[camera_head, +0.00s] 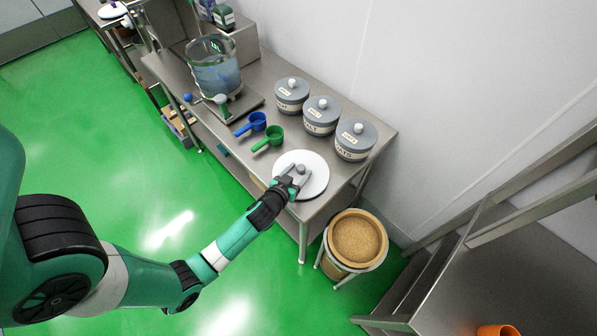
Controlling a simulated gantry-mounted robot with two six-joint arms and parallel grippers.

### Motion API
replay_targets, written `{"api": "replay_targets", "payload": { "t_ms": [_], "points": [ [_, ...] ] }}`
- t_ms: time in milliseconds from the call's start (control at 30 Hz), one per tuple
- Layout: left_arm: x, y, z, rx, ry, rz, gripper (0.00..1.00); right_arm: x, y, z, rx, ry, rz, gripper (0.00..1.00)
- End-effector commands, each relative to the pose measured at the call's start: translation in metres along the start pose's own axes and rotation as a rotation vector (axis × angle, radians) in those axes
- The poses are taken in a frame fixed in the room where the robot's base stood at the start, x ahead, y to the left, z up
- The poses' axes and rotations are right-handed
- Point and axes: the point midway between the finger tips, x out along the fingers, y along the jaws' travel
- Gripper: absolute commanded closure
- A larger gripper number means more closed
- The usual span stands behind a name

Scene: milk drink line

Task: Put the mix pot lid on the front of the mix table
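The mix pot lid (316,181), a round white disc with a grey knob, is at the front right part of the steel mix table (335,202). It looks flat on the tabletop, though any small gap below it cannot be seen. My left gripper (293,178) reaches over the lid from the front. Its two fingers are spread apart close by the knob and cover part of the lid. A clear pot (214,72) without a lid stands toward the left of the table. My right gripper is not in view.
Three grey lidded jars (322,118) stand along the wall. A blue scoop (257,122) and a green scoop (272,138) lie between the pot and the lid. A brown bin (357,240) on a stand is beside the table's right end.

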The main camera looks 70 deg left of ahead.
Motion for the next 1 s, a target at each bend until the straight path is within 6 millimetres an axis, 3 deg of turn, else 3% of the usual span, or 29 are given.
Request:
{"api": "replay_targets", "payload": {
  "t_ms": [367, 800, 1000],
  "points": [
    [-0.006, 0.0, -0.003, 0.001, 0.0, 0.001, 0.35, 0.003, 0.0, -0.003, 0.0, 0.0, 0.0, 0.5],
    [-0.102, 0.001, -0.002, 0.002, 0.0, 0.004, 0.35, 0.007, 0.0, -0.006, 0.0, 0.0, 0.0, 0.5],
    [-0.121, 0.0, -0.002, 0.001, 0.001, 0.001, 0.35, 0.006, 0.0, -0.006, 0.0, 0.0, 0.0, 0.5]
  ]
}}
